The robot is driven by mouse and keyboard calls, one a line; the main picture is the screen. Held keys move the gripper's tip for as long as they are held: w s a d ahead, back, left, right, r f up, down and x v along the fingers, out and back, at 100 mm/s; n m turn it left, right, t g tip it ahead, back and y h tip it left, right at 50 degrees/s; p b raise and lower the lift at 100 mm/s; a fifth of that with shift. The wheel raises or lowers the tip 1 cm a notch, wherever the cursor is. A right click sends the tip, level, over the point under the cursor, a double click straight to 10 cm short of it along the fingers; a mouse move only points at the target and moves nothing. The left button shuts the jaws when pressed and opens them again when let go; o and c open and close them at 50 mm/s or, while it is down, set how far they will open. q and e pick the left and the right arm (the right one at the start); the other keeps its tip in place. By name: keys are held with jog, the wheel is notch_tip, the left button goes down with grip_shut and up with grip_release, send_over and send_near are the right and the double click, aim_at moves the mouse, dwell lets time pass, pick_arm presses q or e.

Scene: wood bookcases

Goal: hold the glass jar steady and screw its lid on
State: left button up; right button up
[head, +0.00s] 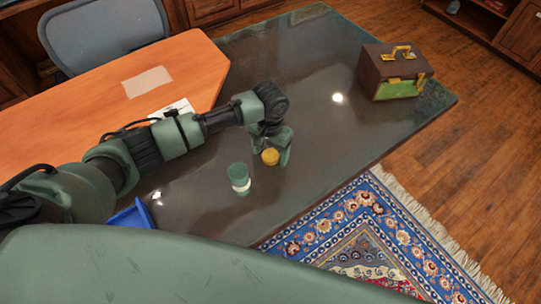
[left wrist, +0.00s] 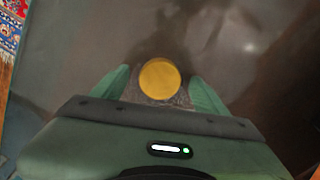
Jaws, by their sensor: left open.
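The glass jar (head: 240,178), teal with a pale band, stands upright on the dark desk top in the head view. It has no lid on it. The round yellow lid (head: 270,156) is to its right, a little apart. My left gripper (head: 272,155) is open and points down over the lid. In the left wrist view the lid (left wrist: 160,79) shows between the two green fingers (left wrist: 158,85), with gaps on both sides. My right gripper is not in view.
The dark desk top (head: 330,140) is clear right of the lid. A brown box with gold handle (head: 385,75) stands at the far right corner. A blue tray (head: 137,214) is at the near left. An orange desk section (head: 90,115) holds papers.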

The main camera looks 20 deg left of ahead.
aim_at(270, 155)
pick_arm(q)
jog(key=shift+c, duration=0.3)
jog(key=c, duration=1.4)
notch_tip(270, 155, up, 20)
jog(key=shift+r+b, duration=0.1)
jog(key=shift+b, duration=0.45)
